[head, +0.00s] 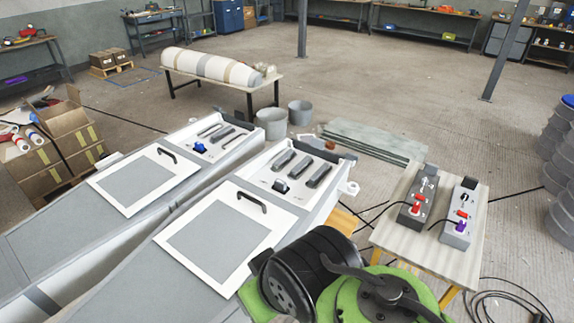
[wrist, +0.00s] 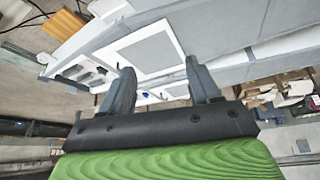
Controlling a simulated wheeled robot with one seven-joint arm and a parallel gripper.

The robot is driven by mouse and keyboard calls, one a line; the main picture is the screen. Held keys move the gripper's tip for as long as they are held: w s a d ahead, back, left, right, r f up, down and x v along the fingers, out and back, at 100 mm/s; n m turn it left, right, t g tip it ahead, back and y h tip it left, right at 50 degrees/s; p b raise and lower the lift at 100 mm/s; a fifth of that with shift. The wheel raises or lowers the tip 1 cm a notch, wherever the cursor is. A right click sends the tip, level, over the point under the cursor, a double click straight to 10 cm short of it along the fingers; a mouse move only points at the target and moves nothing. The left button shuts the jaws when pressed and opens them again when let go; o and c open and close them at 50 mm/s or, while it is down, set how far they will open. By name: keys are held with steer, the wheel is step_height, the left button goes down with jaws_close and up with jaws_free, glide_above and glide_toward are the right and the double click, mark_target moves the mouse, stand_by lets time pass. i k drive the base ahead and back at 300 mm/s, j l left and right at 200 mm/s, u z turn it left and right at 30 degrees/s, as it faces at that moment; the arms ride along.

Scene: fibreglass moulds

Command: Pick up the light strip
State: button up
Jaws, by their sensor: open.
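I cannot pick out a light strip with certainty. The closest match is a set of dark slim bars (head: 303,166) lying side by side in the white recessed panel of the near grey mould (head: 330,205) in the head view. Bars of this kind also show in the wrist view (wrist: 90,75), left of my fingers. My gripper (wrist: 160,66) is open, with two grey fingers apart and nothing between them. Behind the fingers are the white-framed grey panel (wrist: 143,52) and part of the mould, apart from them. In the head view my gripper is hidden; only my black and green arm shows.
A small table (head: 400,240) at the right holds two switch boxes (head: 418,195) with cables. A second grey mould (head: 100,225) lies alongside at the left. Two grey buckets (head: 272,122) and a flat slab stack (head: 365,140) stand behind.

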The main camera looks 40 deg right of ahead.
mark_target(317, 176)
steer(key=i+l+u, duration=0.15)
steer(key=l+u, duration=1.3)
steer(key=l, duration=0.15)
steer(key=k+l+u, duration=0.15)
steer(key=l+u, duration=0.3)
steer(key=l, duration=0.1)
